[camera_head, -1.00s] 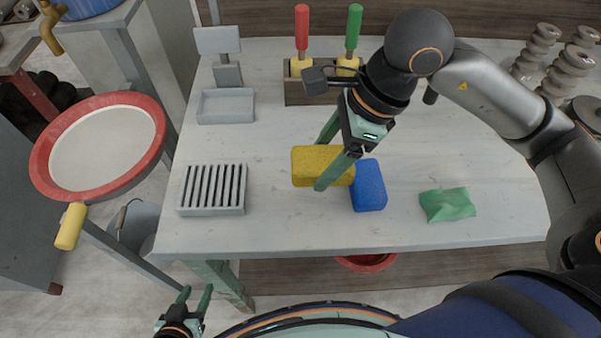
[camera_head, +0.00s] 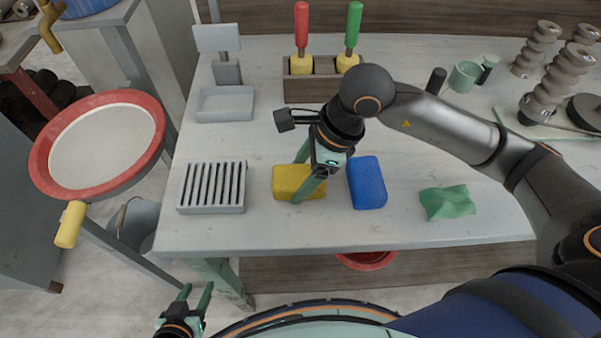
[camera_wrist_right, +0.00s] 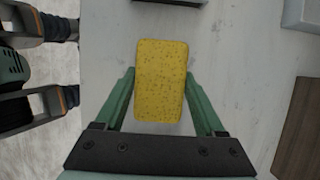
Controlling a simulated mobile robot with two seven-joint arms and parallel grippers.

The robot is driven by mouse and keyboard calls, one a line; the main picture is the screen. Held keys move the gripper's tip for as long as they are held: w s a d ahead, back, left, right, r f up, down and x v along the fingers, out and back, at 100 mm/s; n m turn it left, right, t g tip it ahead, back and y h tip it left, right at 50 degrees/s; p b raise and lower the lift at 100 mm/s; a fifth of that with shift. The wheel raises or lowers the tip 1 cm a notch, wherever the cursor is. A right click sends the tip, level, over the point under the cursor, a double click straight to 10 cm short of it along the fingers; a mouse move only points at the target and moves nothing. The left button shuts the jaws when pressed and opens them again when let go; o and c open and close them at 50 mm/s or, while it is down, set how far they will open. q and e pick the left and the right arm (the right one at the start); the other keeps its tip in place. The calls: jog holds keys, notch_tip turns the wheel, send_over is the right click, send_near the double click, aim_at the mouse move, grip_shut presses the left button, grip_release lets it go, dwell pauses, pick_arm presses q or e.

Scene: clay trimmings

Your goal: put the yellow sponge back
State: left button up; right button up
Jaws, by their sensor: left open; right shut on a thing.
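The yellow sponge (camera_head: 290,180) is between the fingers of my right gripper (camera_head: 299,178), just left of the blue sponge (camera_head: 367,182) on the table. In the right wrist view the sponge (camera_wrist_right: 160,80) lies lengthwise between the two green fingertips (camera_wrist_right: 159,85), which press on its sides. I cannot tell whether its underside touches the tabletop. A grey slatted rack (camera_head: 212,187) stands to its left, with a gap between them. My left gripper (camera_head: 196,299) is open and empty, low in front of the table.
A grey tray (camera_head: 224,104) and a wooden block holding red and green-handled tools (camera_head: 314,92) stand at the back. A green cloth (camera_head: 447,202) lies to the right. Tabletop is free between rack and tool block. A red-rimmed basin (camera_head: 97,146) is left of the table.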

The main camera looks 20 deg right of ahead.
jog(key=o, duration=0.7)
jog(key=shift+f, duration=0.2)
jog(key=o, duration=0.5)
jog(key=shift+r, duration=0.1)
jog(key=shift+c, duration=0.2)
jog(key=shift+r, duration=0.2)
jog(key=v, duration=1.2)
jog(key=shift+p, duration=0.35)
